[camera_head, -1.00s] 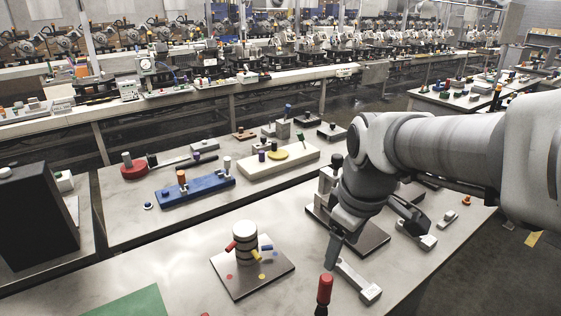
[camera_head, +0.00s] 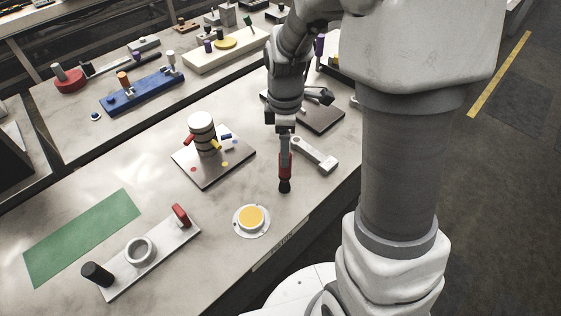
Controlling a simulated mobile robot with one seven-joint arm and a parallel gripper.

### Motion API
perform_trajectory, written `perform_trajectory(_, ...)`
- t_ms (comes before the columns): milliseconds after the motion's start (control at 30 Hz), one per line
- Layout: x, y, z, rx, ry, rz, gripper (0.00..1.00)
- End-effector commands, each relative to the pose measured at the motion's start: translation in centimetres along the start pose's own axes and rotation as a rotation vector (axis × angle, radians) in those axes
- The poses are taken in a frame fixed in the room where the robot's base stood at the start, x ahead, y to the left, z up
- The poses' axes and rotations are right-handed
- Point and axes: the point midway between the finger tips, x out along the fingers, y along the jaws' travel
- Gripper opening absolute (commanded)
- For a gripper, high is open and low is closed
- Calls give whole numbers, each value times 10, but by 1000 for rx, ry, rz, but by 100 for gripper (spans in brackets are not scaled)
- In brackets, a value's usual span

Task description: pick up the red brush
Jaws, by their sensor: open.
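The red brush (camera_head: 285,168) has a red body and a dark end toward the front of the table. It is near the front edge of the pale table, left of a grey metal bar. My gripper (camera_head: 286,147) reaches down over the far end of the brush, with its jaws open. The gripper overlaps the brush's upper part in this view. I cannot tell whether the jaws are around the brush or touch it.
The grey bar (camera_head: 315,155) lies close on the right. A plate with a striped cylinder (camera_head: 202,133) stands left. A round yellow-topped dish (camera_head: 251,218) is in front. A pale fixture (camera_head: 172,249) and a green mat (camera_head: 82,237) lie at the left front.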

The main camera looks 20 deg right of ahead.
Motion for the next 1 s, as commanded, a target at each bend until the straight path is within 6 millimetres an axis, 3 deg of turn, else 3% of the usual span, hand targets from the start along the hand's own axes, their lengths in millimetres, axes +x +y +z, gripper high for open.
perform_trajectory(100,23,-1,0,2,-1,-4,74)
perform_trajectory(367,41,0,0,1,0,-1,74)
perform_trajectory(700,84,0,2,1,-1,-2,74)
perform_trajectory(1000,90,1,2,2,1,2,74)
